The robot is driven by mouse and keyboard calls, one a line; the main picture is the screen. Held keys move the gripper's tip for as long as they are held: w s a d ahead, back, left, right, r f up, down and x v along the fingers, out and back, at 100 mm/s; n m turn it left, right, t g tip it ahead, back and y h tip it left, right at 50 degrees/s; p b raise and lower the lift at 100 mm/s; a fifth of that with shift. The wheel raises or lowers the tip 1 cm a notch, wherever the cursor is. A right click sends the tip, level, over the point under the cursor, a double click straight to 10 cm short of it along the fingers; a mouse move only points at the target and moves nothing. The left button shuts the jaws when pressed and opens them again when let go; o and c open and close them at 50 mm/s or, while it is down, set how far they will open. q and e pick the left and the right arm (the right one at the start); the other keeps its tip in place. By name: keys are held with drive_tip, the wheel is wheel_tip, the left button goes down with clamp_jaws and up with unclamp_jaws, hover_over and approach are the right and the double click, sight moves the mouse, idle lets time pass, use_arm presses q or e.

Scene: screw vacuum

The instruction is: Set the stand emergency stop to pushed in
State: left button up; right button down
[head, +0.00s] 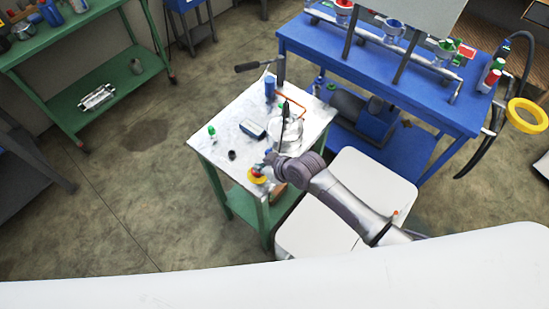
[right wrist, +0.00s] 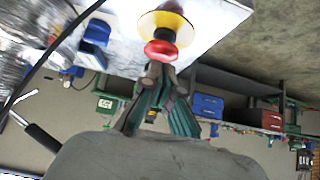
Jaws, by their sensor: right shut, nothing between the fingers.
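The stand emergency stop (head: 257,176) is a red button on a round yellow base, at the near corner of the white-topped green stand (head: 222,129). In the right wrist view the red button (right wrist: 160,52) shows at top centre, with the yellow base behind it. My right gripper (head: 264,166) is shut and empty, with its fingertips right at the button. In the right wrist view the closed fingertips (right wrist: 158,76) meet the button's edge; I cannot tell whether they touch it. How far the button is pressed cannot be told. My left gripper is not in view.
On the stand are a blue cylinder (head: 270,87), a small green-capped bottle (head: 212,132), a dark blue box (head: 252,129) and a shiny metal vessel (head: 288,134). A blue workbench (head: 420,100) stands behind on the right. Open floor (head: 120,200) lies to the left.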

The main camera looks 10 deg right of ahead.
drive_tip(key=r, duration=0.1)
drive_tip(key=r+p, duration=0.1)
drive_tip(key=r, duration=0.2)
drive_tip(key=shift+w+p, duration=0.25)
drive_tip(key=shift+p, duration=0.05)
use_arm(q)
drive_tip(key=b, duration=0.2)
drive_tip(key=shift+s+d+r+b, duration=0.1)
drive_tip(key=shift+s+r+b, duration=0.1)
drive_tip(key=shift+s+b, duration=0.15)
use_arm(e)
drive_tip(key=v, duration=0.9)
drive_tip(key=shift+s+d, duration=0.3)
drive_tip(key=shift+s, duration=0.2)
drive_tip(key=shift+w+f, duration=0.1)
